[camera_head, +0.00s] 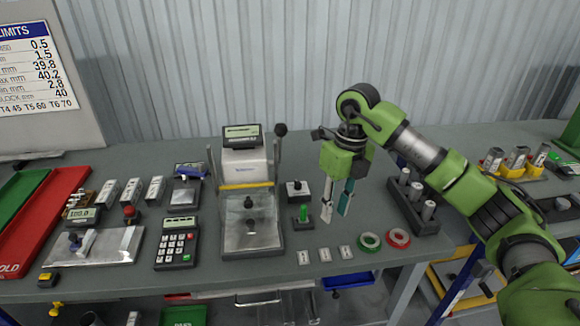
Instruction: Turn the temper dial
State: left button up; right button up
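A small light box with a black knob on top (297,190) stands on the grey bench, right of the press-like tester; it may be the temper dial, but no label is readable. A small dark box with a green upright knob (303,214) stands just in front of it. My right gripper (335,213) points down over the bench, to the right of both boxes and apart from them. Its two fingers, one grey and one teal, are spread with nothing seen between them. My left gripper is out of view.
The tester (247,165) with a display and lever stands left of the boxes. Small white tiles (325,255), a green ring (369,241) and a red ring (398,238) lie near the front edge. A dark rack with cylinders (412,205) stands right, beneath my arm.

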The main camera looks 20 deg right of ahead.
aim_at(298, 185)
jog(key=i, duration=0.9)
